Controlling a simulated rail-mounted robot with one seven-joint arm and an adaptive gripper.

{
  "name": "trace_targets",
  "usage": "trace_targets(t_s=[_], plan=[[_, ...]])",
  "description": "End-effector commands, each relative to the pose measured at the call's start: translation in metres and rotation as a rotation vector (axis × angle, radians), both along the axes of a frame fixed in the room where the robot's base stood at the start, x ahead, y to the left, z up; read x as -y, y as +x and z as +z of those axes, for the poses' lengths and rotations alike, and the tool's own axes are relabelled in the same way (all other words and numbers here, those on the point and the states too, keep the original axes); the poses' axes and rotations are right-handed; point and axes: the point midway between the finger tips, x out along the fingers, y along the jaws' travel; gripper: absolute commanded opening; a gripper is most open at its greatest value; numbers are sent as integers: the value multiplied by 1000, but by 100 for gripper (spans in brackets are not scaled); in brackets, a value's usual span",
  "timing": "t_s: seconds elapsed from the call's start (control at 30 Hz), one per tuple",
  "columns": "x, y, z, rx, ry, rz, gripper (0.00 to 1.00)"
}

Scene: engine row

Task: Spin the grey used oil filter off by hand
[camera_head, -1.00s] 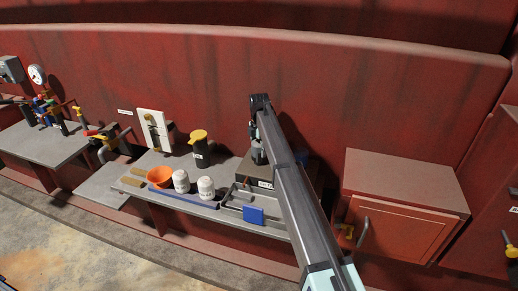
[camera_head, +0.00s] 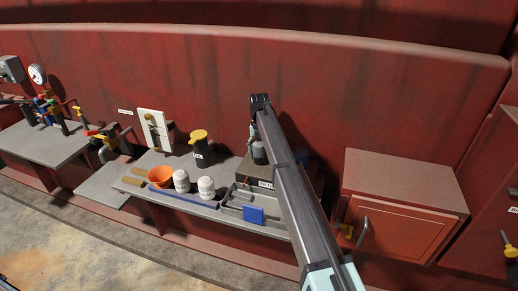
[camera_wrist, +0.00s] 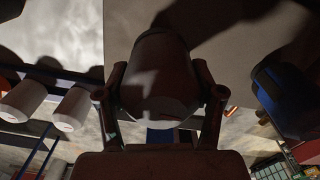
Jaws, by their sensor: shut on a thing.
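The grey used oil filter (camera_head: 259,152) shows as a small dark grey cylinder above the low dark block with a label (camera_head: 263,182) on the bench. My gripper (camera_head: 252,130) is at the filter, partly hidden by my arm. In the wrist view the filter (camera_wrist: 160,85) fills the middle, dark and in shadow. The two fingers of my gripper (camera_wrist: 160,105) lie on either side of it, shut on it. The filter's joint with its mount is hidden, so I cannot tell how far it is turned.
A grey tray with a blue piece (camera_head: 253,214) lies in front. A red cabinet (camera_head: 400,205) is at right.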

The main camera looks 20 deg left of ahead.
Motion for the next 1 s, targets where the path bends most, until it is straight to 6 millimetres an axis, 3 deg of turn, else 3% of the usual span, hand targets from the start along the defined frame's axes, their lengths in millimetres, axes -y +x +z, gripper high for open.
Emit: trace_targets(t_s=[0.2,0.23,0.3,0.73,1.0], plan=[[1,-2,-2,-4,-4,-2,19],[1,-2,-2,-4,-4,-2,74],[1,-1,-2,-3,-2,-3,96],[0,0,3,-1,0,-4,96],[0,0,41,1,0,-4,96]])
